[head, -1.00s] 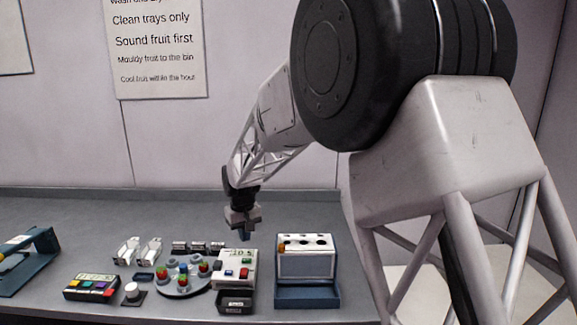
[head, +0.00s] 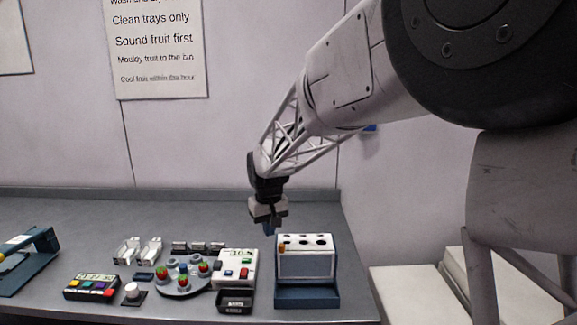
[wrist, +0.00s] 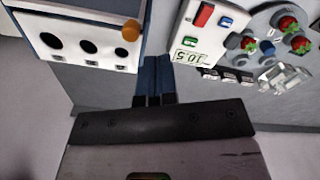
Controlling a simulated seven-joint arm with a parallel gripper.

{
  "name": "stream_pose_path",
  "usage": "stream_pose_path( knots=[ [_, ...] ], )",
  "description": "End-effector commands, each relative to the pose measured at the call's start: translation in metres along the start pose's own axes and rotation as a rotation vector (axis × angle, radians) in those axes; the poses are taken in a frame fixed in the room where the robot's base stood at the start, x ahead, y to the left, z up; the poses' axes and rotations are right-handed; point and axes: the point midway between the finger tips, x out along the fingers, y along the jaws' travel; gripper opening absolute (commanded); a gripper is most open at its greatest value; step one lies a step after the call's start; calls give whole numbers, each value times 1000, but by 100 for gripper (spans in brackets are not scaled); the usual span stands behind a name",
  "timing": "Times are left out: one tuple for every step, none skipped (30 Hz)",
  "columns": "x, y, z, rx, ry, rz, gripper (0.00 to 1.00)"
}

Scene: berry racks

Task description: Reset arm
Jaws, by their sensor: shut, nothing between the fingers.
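My gripper (head: 268,228) hangs from the arm above the back of the grey bench, pointing down. It is shut and empty. In the head view it is just left of and behind the white and blue box with round holes. In the wrist view its blue fingers (wrist: 154,78) lie together, between the holed box and the white panel with buttons. No object is held.
A white and blue holed box (head: 306,262) stands at the bench's right end. Left of it are a button panel (head: 236,264) with a dark tray (head: 235,301), a round plate (head: 166,287) with strawberries, a button box (head: 91,287) and a white knob (head: 132,291). The back bench strip (head: 120,212) is clear.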

Motion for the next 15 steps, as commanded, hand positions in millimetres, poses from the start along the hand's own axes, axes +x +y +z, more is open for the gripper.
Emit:
stream_pose_path(
  knots=[
    [-10, 7, 14, 14, 8, 2, 0],
    [-13, 10, 22, 23, 10, 2, 0],
    [-19, 15, 32, 35, 15, 3, 0],
    [-22, 18, 40, 43, 18, 4, 0],
    [-26, 21, 48, 50, 22, 5, 0],
    [-32, 25, 59, 61, 27, 6, 0],
    [-35, 28, 67, 69, 30, 7, 0],
    [-39, 31, 75, 77, 34, 8, 0],
    [-43, 34, 86, 88, 38, 9, 0],
    [-46, 37, 94, 95, 41, 10, 0],
    [-49, 39, 102, 104, 44, 10, 0],
    [-53, 43, 113, 115, 49, 12, 0],
    [-56, 45, 122, 123, 53, 13, 0],
    [-58, 47, 130, 131, 56, 14, 0],
    [-62, 50, 141, 142, 60, 15, 0]
  ],
)
